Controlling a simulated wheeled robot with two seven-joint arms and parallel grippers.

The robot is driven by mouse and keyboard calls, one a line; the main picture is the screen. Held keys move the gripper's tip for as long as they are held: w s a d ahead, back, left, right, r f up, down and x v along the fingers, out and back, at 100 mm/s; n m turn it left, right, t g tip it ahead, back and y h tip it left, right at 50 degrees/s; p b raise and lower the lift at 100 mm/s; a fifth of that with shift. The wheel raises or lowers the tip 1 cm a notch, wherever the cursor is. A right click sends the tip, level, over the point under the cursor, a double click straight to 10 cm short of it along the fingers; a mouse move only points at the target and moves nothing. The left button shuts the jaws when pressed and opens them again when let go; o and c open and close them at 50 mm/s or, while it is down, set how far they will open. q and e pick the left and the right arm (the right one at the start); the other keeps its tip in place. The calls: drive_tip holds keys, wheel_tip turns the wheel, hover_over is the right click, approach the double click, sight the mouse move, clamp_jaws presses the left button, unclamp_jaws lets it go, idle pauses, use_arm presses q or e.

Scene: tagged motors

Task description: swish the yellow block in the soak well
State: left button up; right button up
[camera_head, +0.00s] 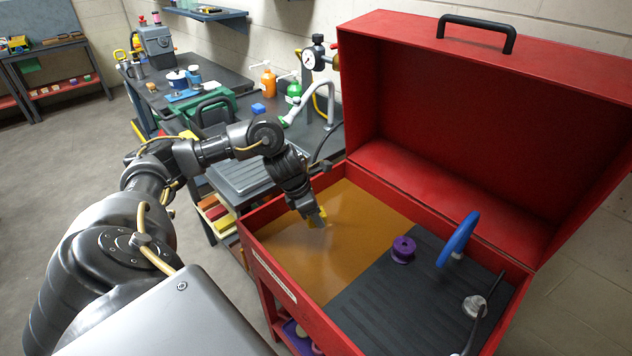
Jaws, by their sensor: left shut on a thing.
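My left gripper (311,218) points down into the red washer cabinet and is shut on the yellow block (317,217). The block shows only partly between the fingers. It is at or just above the brownish liquid of the soak well (345,245), in the well's left part; I cannot tell how deep it sits. The well fills the left side of the red cabinet's basin. My right gripper is not in view.
A dark ribbed shelf (400,300) beside the well bears a purple spool (403,249), a blue disc (458,238) and a grey fitting (474,305). The red lid (450,120) stands open behind. A cluttered workbench (235,90) is at the back left.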

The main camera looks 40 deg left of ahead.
use_arm(q)
drive_tip(key=shift+r+p, duration=1.45)
drive_tip(key=shift+r, duration=0.85)
